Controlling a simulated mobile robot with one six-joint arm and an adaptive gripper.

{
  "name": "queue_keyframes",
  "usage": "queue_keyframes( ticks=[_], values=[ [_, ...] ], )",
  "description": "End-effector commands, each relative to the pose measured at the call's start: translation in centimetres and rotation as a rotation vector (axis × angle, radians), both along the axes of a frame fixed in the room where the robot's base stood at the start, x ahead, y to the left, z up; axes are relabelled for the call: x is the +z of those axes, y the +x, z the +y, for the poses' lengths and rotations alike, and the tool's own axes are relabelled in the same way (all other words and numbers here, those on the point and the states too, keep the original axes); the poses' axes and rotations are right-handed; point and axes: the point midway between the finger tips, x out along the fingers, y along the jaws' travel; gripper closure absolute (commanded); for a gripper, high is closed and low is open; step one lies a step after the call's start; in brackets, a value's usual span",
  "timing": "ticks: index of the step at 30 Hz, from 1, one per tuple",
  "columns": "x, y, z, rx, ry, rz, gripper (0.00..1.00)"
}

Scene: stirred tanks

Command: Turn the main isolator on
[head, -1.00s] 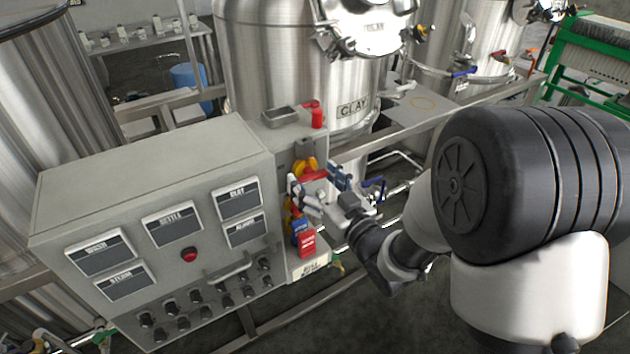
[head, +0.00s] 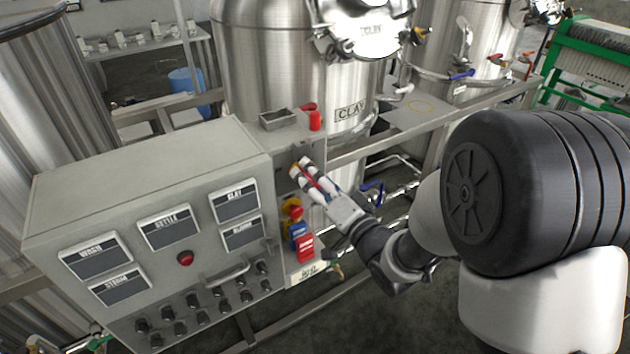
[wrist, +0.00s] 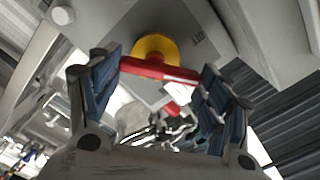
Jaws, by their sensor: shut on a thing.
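The main isolator is a red bar handle (wrist: 158,70) on a round yellow disc (wrist: 155,46), set on a grey plate in the wrist view. My gripper (wrist: 160,80) has one blue-padded finger at each end of the red handle and is shut on it. In the head view my gripper (head: 303,172) is at the upper part of the narrow panel on the right side of the control cabinet. There the red handle (head: 317,180) shows between the fingers, and the yellow disc is mostly hidden.
Below my gripper are a red knob on yellow (head: 293,210), a blue block (head: 299,235) and a red block (head: 305,247). A red cylinder (head: 316,121) and a grey tray (head: 278,119) stand on top. The control cabinet (head: 150,165) fills the left; steel tanks stand behind.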

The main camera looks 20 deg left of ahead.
Motion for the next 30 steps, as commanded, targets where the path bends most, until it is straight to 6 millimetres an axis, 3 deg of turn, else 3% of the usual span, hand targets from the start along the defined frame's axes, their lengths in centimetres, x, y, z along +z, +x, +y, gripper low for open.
queue_keyframes(
  ticks=[15, 30],
  values=[
    [0.2, 0.38, -0.22, 0.0, 0.293, 0.336, 0.52],
    [0.08, 0.5, -0.31, 0.0, 0.413, 0.475, 0.52]
  ],
)
